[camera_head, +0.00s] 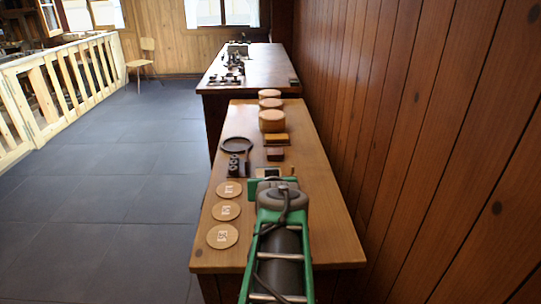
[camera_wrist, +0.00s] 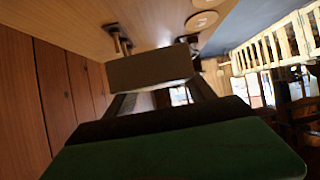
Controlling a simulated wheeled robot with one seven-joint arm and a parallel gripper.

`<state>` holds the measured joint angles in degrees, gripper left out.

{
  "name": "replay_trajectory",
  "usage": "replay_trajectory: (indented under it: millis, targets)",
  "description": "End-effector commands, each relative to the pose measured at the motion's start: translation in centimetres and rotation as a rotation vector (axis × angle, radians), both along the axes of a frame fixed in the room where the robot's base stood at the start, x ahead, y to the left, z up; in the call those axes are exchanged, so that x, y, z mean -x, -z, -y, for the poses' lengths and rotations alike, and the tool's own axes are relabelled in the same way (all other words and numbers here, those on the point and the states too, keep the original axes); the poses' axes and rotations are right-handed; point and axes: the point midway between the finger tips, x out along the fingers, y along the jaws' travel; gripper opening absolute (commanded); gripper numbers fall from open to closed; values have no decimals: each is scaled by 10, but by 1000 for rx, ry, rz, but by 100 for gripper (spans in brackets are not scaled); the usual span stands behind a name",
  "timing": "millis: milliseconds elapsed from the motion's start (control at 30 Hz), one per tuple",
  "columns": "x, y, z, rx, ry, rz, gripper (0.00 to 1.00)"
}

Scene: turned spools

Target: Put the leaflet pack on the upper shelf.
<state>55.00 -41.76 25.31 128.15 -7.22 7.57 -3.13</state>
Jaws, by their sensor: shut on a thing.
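My gripper (camera_head: 272,183) is over the near wooden counter, with its green body towards me. In the wrist view its two dark fingers (camera_wrist: 158,88) are shut on a plain grey-brown block, which I take to be the leaflet pack (camera_wrist: 150,69). My arm hides most of the gripper's front in the head view, so I cannot clearly make out the pack there. I see no upper shelf that I can identify in either view.
The near counter (camera_head: 325,215) carries three round discs (camera_head: 223,211) along its left edge. Farther along are a dark round-headed item (camera_head: 236,145), small boxes (camera_head: 275,140) and round wooden boxes (camera_head: 271,121). A plank wall (camera_head: 420,150) closes the right side. The floor (camera_head: 130,190) at left is clear.

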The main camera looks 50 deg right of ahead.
Motion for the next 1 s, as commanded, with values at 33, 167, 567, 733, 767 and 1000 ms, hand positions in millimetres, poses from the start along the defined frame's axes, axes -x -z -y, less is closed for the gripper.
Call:
replay_trajectory:
  millis: [33, 167, 567, 733, 767, 1000]
  targets:
    - [10, 5, 8, 4, 21, 5, 16]
    - [16, 8, 18, 6, 34, 7, 16]
    - [-48, 53, 84, 1, 32, 5, 16]
    - [-66, 86, 103, 3, 34, 5, 16]
    - [-68, 90, 106, 3, 34, 5, 16]
    - [-78, 113, 117, 3, 34, 5, 16]
